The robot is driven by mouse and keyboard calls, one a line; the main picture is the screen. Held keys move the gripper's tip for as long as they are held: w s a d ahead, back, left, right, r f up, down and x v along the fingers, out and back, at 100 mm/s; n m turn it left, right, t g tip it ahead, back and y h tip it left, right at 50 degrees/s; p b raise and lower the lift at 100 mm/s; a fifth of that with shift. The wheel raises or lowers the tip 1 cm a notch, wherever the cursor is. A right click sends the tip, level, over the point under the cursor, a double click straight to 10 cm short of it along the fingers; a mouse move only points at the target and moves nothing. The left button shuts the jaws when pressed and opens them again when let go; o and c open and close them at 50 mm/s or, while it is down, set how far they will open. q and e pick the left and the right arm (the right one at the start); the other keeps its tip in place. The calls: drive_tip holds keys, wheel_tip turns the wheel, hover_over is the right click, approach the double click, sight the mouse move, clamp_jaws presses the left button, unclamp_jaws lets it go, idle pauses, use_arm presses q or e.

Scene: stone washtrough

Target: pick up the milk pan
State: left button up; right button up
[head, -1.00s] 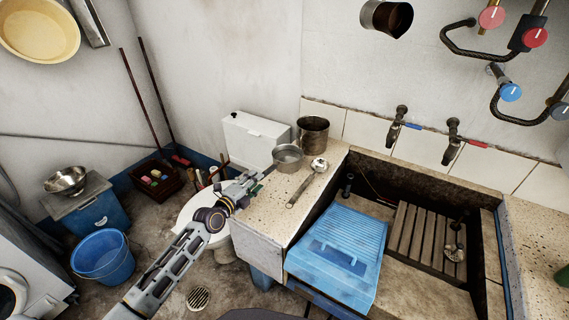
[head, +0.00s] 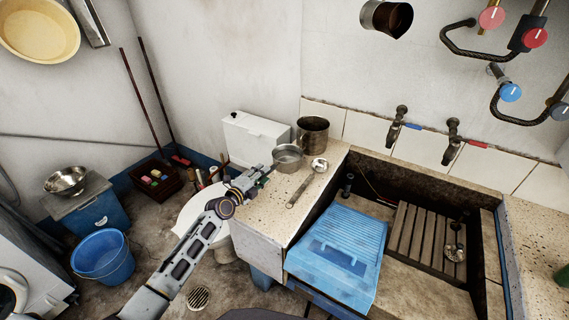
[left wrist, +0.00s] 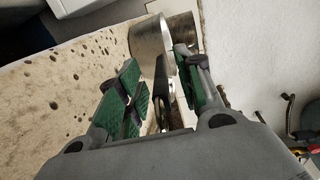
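The milk pan (head: 288,159) is a small grey metal pan standing on the stone ledge left of the trough. In the left wrist view its round body (left wrist: 149,46) is beyond my fingers, and its dark handle (left wrist: 160,82) points back between them. My left gripper (head: 262,176) is at the pan's left side. In the left wrist view my left gripper (left wrist: 158,92) is open, with green pads on either side of the handle. I cannot tell whether a pad touches it. My right gripper is not in view.
A taller metal pot (head: 312,136) stands close behind the pan. A ladle (head: 306,184) lies to its right. The trough holds a blue washboard (head: 341,245) and a wooden rack (head: 411,232). A toilet (head: 255,142) stands behind and left of the ledge.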

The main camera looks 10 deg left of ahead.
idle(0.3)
use_arm(q)
clamp_jaws()
drive_tip(key=shift+r, duration=0.1)
drive_tip(key=shift+r, duration=0.1)
drive_tip(key=shift+s+a+r, duration=0.15)
drive_tip(key=shift+s+r, duration=0.35)
drive_tip(key=s+a+r, duration=0.2)
drive_tip(key=s+r, duration=0.1)
drive_tip(key=s, duration=0.3)
drive_tip(key=s+a+r+p, duration=0.1)
drive_tip(key=s+a+r, duration=0.1)
drive_tip(key=s, duration=0.4)
drive_tip(key=shift+a+r, duration=0.15)
drive_tip(key=shift+r, duration=0.75)
drive_tip(key=shift+s, duration=0.1)
